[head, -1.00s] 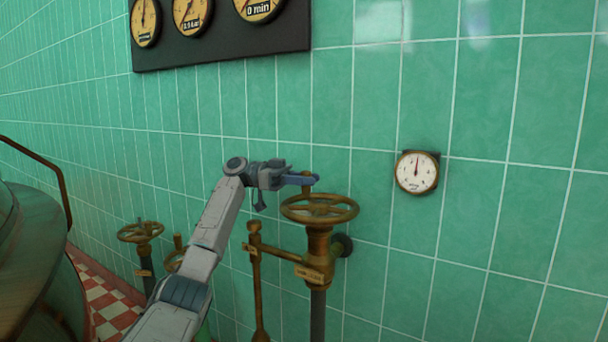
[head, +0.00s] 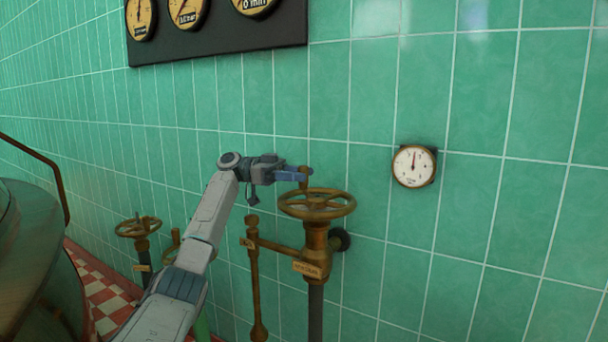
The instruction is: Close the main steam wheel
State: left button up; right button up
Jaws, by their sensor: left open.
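A brass handwheel (head: 333,210) sits level on top of a brass valve body (head: 315,255) on a dark upright pipe, near the middle of the head view. A small tag (head: 306,269) hangs on the valve, its lettering too small to read. My left gripper (head: 300,175) is open above the far left part of the wheel's rim. A brass knob or handle stands up by its fingers; I cannot tell whether they touch it. My right gripper is not in view.
A round white gauge (head: 414,166) is on the green tiled wall to the right. A dark board (head: 215,42) with gauges hangs above. A smaller handwheel (head: 138,227) stands lower left, and a large rounded vessel (head: 35,250) is at far left.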

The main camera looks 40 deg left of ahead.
pick_arm(q)
jog(key=p+v, duration=0.1)
jog(key=v, duration=0.8)
jog(key=shift+a, duration=0.1)
